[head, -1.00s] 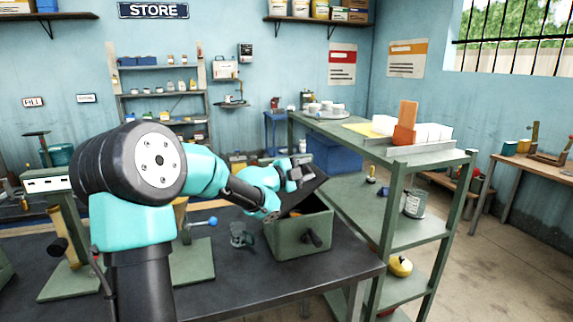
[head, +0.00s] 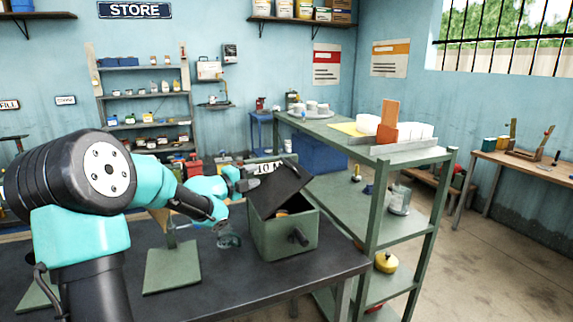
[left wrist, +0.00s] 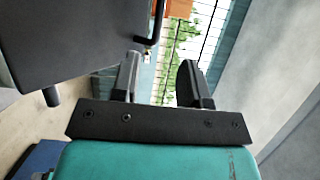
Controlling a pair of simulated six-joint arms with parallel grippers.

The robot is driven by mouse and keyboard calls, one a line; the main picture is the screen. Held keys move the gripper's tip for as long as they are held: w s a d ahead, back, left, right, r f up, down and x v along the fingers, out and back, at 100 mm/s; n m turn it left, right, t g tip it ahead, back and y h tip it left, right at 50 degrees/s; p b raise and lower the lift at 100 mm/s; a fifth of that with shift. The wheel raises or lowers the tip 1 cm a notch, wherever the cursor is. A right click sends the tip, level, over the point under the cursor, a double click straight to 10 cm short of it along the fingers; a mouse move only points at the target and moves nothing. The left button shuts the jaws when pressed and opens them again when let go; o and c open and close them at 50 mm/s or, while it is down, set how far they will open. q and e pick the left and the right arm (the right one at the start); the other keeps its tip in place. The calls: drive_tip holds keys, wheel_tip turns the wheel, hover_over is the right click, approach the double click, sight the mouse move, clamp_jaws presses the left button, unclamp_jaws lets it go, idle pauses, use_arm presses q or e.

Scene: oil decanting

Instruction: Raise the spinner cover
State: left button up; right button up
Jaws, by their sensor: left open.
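The spinner is a green box (head: 285,236) with a dark crank on its front, standing on the dark bench. Its dark cover (head: 283,188) is raised and tilted, so the box mouth shows with something orange inside. My left gripper (head: 246,181) is just left of the cover in the head view, and looks apart from it. In the left wrist view its two fingers (left wrist: 160,82) are spread with nothing between them. A large dark panel, likely the cover (left wrist: 70,35), fills that view's upper left. My right gripper is not in view.
A green shelf rack (head: 415,160) with white blocks stands right of the spinner. A small dark teal object (head: 229,240) lies left of the box, near a green stand base (head: 172,268). The front of the bench (head: 240,290) is clear.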

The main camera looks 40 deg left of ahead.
sight(287, 163)
use_arm(q)
drive_tip(key=w+d, duration=0.1)
drive_tip(key=w, duration=0.4)
drive_tip(key=w+d, duration=0.1)
drive_tip(key=w, duration=0.8)
drive_tip(key=shift+w+d+r, duration=0.1)
drive_tip(key=shift+w+d, duration=0.3)
drive_tip(key=shift+c, duration=0.4)
clamp_jaws()
